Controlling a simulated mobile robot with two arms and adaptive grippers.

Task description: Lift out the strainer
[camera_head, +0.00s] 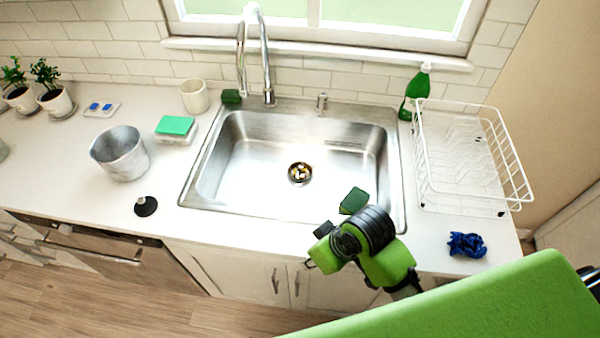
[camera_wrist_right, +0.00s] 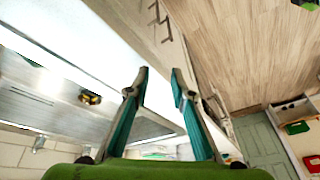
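The strainer (camera_head: 300,174) sits in the drain of the steel sink (camera_head: 250,185), with yellowish and pale bits in it. It also shows in the right wrist view (camera_wrist_right: 90,97), left of the fingers. My right gripper shows in the right wrist view (camera_wrist_right: 160,73) with its two teal-lined fingers apart and nothing between them. In the head view, my right arm's wrist end is at the sink's front right edge, apart from the strainer; its fingers are mostly hidden there. My left gripper is not in view.
A green sponge (camera_head: 354,200) lies at the sink's front right, beside my wrist. The faucet (camera_head: 268,60) rises behind the sink. A metal bucket (camera_head: 120,154) and black stopper (camera_head: 146,206) stand left. A white dish rack (camera_head: 470,165) and blue scrubber (camera_head: 467,244) are right.

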